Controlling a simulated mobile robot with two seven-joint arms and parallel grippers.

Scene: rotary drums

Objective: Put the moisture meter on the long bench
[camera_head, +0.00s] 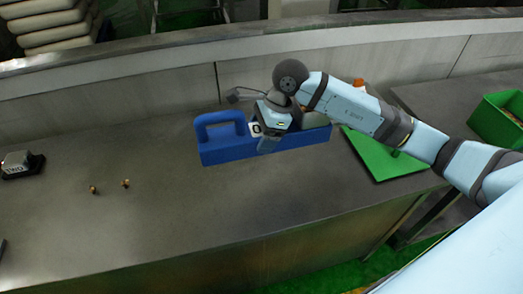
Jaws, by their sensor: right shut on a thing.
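A blue block-like unit with a loop handle at its left end, which I take to be the moisture meter (222,150), is at the middle of the long bench (150,225). A small white patch with a dark mark shows near its middle. My right gripper (267,143) reaches down over its middle and is shut on it, hiding part of it. I cannot tell whether its underside touches the bench top. My left gripper is not in view.
A small grey device on a black base (18,163) sits at the far left. Two small brown pieces (109,186) lie on the bench.

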